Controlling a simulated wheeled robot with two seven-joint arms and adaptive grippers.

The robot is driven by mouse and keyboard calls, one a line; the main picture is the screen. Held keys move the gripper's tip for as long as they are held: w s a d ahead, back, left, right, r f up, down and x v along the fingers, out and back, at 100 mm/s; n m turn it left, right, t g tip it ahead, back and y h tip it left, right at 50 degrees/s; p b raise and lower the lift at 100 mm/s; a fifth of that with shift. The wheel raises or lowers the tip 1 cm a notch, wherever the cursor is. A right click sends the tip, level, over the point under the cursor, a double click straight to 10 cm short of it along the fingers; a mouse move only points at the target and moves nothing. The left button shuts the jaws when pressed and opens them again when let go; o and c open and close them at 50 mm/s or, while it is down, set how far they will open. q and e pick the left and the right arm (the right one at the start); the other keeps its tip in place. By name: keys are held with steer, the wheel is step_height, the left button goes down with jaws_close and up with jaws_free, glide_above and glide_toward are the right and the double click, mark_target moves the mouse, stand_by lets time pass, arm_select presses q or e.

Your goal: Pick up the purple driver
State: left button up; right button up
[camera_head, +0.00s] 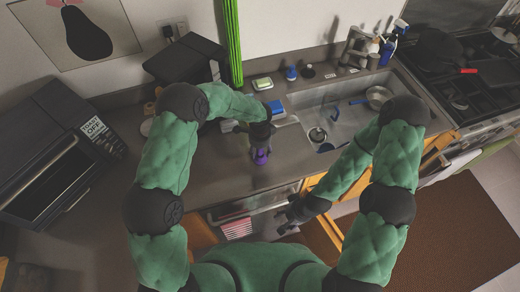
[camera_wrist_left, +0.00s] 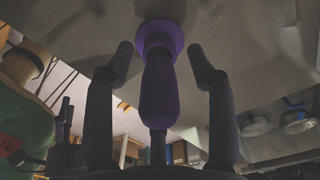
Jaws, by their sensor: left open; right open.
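The purple driver (camera_head: 260,157) is on the grey counter, left of the sink. Its upper part is hidden by my left gripper in the head view. In the left wrist view the driver (camera_wrist_left: 160,95) shows a wide round purple end against the counter and a thick purple grip, with its narrower part towards my palm. My left gripper (camera_head: 261,143) is over it; the wrist view shows its open fingers (camera_wrist_left: 160,53) on either side of the driver, with gaps on both sides. My right gripper (camera_head: 288,214) is open and empty, low in front of the counter edge.
A sink (camera_head: 335,112) with a pan (camera_head: 378,97) lies to the right. A blue item (camera_head: 276,107) is behind my left gripper. A black toaster oven (camera_head: 60,155) stands at left. The counter left of the driver is mostly clear. An open drawer (camera_head: 245,225) is below.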

arm_select(q)
steer(key=shift+f, duration=0.15)
jaws_close()
stand_by(0.4)
steer(key=shift+r, duration=0.45)
steer(key=shift+w+r, duration=0.1)
steer(key=shift+r, duration=0.85)
steer(key=s+d+r+b, duration=0.1)
steer(key=s+d+r, duration=0.1)
steer(key=s+r, duration=0.8)
steer(key=shift+s+d, duration=0.4)
steer(key=shift+s, duration=1.55)
